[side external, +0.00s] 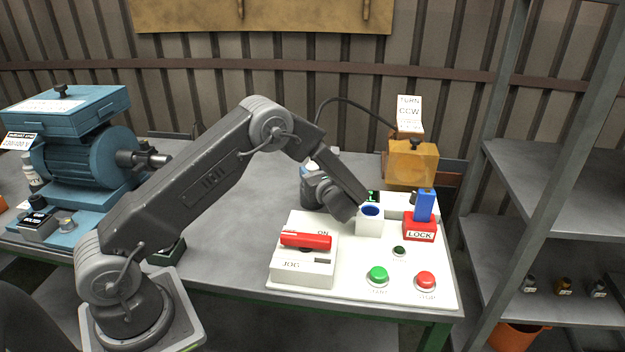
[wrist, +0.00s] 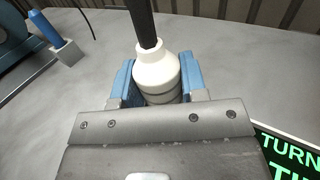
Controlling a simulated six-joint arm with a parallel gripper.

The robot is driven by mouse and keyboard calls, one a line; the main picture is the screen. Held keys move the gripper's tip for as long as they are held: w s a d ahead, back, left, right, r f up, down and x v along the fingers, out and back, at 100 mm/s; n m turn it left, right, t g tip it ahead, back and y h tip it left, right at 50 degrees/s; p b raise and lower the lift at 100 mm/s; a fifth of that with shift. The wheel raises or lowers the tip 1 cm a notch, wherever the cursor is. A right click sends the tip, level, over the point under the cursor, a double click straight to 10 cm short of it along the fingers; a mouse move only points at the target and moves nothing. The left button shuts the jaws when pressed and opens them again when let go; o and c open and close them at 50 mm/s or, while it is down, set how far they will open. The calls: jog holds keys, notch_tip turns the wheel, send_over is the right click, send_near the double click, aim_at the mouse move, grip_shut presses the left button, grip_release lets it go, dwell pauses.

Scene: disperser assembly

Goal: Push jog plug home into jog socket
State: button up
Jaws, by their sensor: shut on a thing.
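In the wrist view the white jog plug (wrist: 158,74), with a dark cable running up from its top, sits between the blue fingers of my gripper (wrist: 160,84). My gripper is shut on it. In the side external view my gripper (side external: 310,188) is behind the white panel, largely hidden by my own arm, and only a bit of the plug may show. A white block with a blue-lined round opening (side external: 370,212) stands on the panel to the right of my gripper; I cannot tell if it is the jog socket. The plug's lower end is hidden.
The white panel (side external: 350,279) carries a JOG box (side external: 304,274) with a red handle, green and red buttons, and a red LOCK block (side external: 419,231) with a blue upright. An orange box (side external: 411,164) stands behind. A blue motor (side external: 84,155) is at left. The table between is mostly clear.

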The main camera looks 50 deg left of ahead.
jog(key=shift+c, duration=1)
jog(key=shift+r, duration=0.15)
jog(key=shift+r, duration=0.3)
notch_tip(320, 180, up, 4)
jog(key=shift+s+a+f, duration=0.1)
jog(key=shift+f, duration=0.05)
jog(key=s+a+r, duration=0.6)
jog(key=s+a, duration=0.1)
jog(key=s, duration=0.1)
jog(key=w+d+m+t+h, duration=0.4)
jog(key=d, duration=0.4)
jog(key=w+d+m+t+h, duration=0.4)
jog(key=d+t, duration=0.1)
jog(key=d, duration=0.4)
jog(key=w+d+m+t+h, duration=0.4)
jog(key=d, duration=0.4)
jog(key=shift+w+d+r+t, duration=0.3)
jog(key=shift+d+r+t, duration=0.05)
jog(key=shift+d+t, duration=0.05)
jog(key=shift+f, duration=0.1)
